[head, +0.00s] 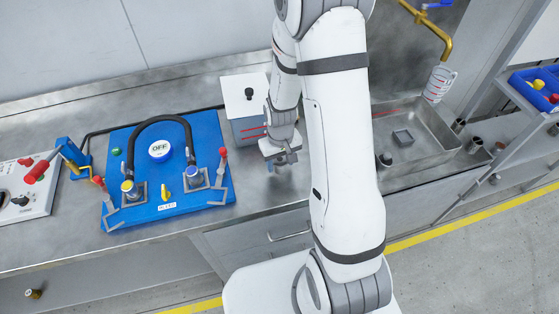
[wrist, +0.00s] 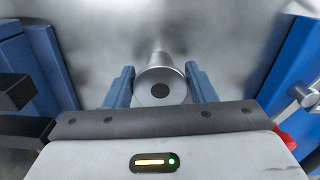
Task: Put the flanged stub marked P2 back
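A grey metal flanged stub (wrist: 160,88) with a round flange and a dark centre sits between the two blue fingers of my gripper (wrist: 160,82) in the wrist view. Both fingers appear to touch the flange, and its narrower part points away from me. No marking on it is readable. In the head view my gripper (head: 283,158) is low over the steel bench, right of the blue pump board and in front of the grey box; the stub is hard to make out there.
The blue pump board (head: 118,215) carries a black hose, clamps and an OFF button. A grey box (head: 246,98) with a white lid stands behind my gripper. Right of my arm are a sink (head: 425,155), several dark-topped cylinders (head: 474,145) and a blue bin (head: 525,88).

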